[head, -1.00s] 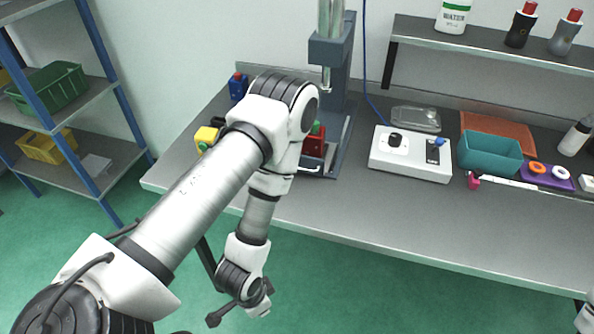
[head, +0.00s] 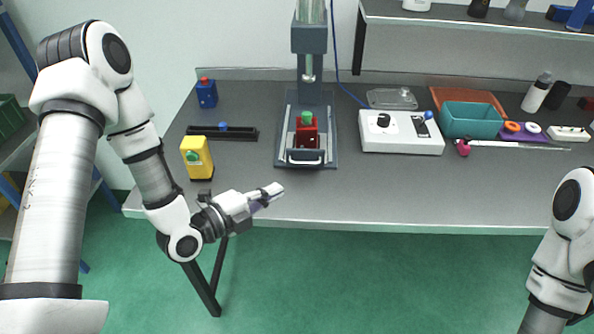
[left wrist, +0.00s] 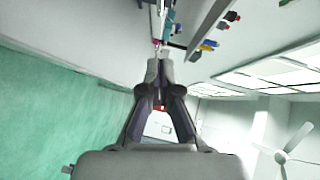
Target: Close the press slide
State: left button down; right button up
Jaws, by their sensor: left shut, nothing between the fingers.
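The press (head: 310,45) stands at the back middle of the bench in the head view. Its slide (head: 306,157) sits low at the front of the press base, with a pale bar handle facing me. A red fixture (head: 307,135) with a green piece (head: 306,118) on top is on the slide, in front of the column. My right gripper is out of view.
The bench front (head: 400,195) is clear.

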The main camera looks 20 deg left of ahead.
pick_arm(q)
jog(key=p, duration=0.2)
send_near(309, 164)
jog(key=w+d, duration=0.1)
jog(key=d, duration=0.1)
jog(key=w+d, duration=0.1)
jog(key=d, duration=0.1)
jog(key=shift+w, duration=0.3)
jog(key=shift+w+a+f+p, duration=0.15)
jog(key=shift+w+a+p, duration=0.1)
jog(key=shift+w, duration=0.3)
jog(key=shift+w+a+f+p, duration=0.15)
jog(key=shift+w+a+p, duration=0.05)
jog(key=shift+w, duration=0.35)
jog(key=shift+w+a+f, duration=0.2)
jog(key=shift+w+a, duration=0.05)
jog(key=shift+a, duration=0.1)
jog(key=shift+d, duration=0.2)
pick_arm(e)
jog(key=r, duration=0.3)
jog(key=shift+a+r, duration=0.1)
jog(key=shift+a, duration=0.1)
